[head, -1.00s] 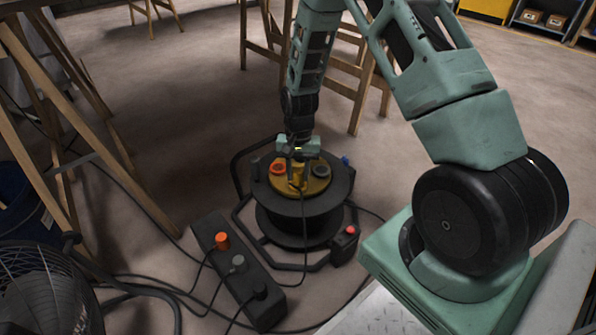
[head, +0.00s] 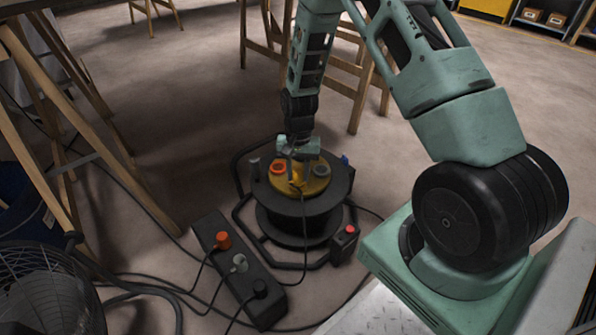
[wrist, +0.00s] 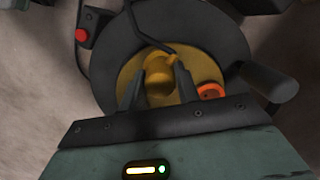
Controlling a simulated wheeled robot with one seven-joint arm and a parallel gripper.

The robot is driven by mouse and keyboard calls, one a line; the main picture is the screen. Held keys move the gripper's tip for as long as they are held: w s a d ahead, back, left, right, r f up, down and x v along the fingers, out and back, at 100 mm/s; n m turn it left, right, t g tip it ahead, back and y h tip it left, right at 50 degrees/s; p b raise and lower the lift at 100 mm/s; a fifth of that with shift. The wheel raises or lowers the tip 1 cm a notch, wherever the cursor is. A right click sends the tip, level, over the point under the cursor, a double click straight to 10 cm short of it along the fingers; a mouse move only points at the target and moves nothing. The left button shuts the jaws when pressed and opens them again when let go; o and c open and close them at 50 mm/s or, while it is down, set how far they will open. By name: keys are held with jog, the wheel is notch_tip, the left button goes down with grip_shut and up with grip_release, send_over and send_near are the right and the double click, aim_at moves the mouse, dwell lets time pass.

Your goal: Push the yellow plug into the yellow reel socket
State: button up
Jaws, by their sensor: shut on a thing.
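The yellow plug (head: 297,181) is upright over the yellow top plate (head: 315,187) of the black cable reel (head: 276,203). My gripper (head: 298,161) points down at the reel and is shut on the plug. In the wrist view, the plug (wrist: 159,76) sits between the two dark fingers of my gripper (wrist: 157,86), and its dark cable bends away above it. The yellow socket is hidden beneath the plug and fingers. I cannot tell how deep the plug sits. An orange socket (head: 278,169) and a grey socket (head: 321,170) flank it.
A black power strip (head: 254,286) with an orange plug (head: 223,240), a grey plug (head: 239,263) and a black plug lies left of the reel. Cables cross the floor. A fan (head: 45,290) and wooden trestles (head: 110,150) stand at left. A red-button box (head: 344,243) is beside the reel.

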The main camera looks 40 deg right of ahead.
jog(key=shift+f, duration=0.5)
jog(key=o, duration=1)
jog(key=shift+r, duration=0.1)
notch_tip(320, 180, up, 17)
jog(key=w+d+p, duration=0.1)
jog(key=w+p, duration=0.1)
jog(key=p, duration=0.6)
jog(key=shift+d, duration=0.4)
